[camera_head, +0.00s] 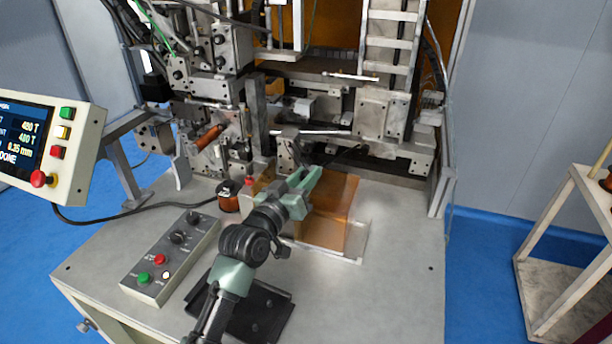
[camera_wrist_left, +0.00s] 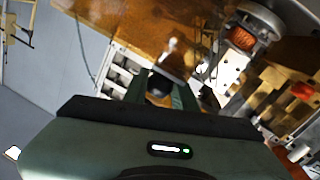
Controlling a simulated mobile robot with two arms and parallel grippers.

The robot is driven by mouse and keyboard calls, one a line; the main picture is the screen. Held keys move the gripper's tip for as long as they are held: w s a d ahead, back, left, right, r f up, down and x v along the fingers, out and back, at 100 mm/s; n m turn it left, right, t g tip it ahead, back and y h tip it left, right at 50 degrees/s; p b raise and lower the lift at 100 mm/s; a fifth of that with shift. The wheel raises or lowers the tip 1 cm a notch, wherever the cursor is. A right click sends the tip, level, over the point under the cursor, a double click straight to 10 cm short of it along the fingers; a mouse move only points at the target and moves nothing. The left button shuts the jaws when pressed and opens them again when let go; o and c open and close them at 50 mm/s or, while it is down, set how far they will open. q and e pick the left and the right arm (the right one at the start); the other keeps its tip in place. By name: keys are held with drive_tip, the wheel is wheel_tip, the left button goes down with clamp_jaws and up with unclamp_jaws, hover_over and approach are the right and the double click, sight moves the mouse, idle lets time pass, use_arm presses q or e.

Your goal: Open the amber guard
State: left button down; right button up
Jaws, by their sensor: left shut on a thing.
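The amber guard (camera_head: 335,215) is a see-through orange panel low in front of the machine, above the bench top. It also fills the top of the left wrist view (camera_wrist_left: 125,25). How far it stands open is hard to tell. My left gripper (camera_head: 305,180) reaches over its left part, and my arm hides some of the panel. In the left wrist view, its fingers (camera_wrist_left: 163,90) are close around a small handle (camera_wrist_left: 175,62), grey on top with a dark base, in front of the amber panel. My right gripper is not in view.
A button box (camera_head: 170,258) lies on the bench at left. A copper-wound spool (camera_head: 229,196) stands left of my gripper. A screen panel (camera_head: 45,145) hangs at far left. The winding machine (camera_head: 385,110) rises behind. The bench's right front (camera_head: 390,300) is clear.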

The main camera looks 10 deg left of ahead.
use_arm(q)
drive_tip(key=c, duration=1.1)
unclamp_jaws()
drive_tip(key=shift+d, duration=0.1)
drive_tip(key=shift+s, duration=0.2)
drive_tip(key=b+v, duration=0.2)
drive_tip(key=v, duration=0.5)
drive_tip(key=shift+s, duration=0.15)
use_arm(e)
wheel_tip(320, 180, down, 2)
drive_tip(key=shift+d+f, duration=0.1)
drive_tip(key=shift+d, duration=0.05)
use_arm(q)
drive_tip(key=shift+r, duration=0.15)
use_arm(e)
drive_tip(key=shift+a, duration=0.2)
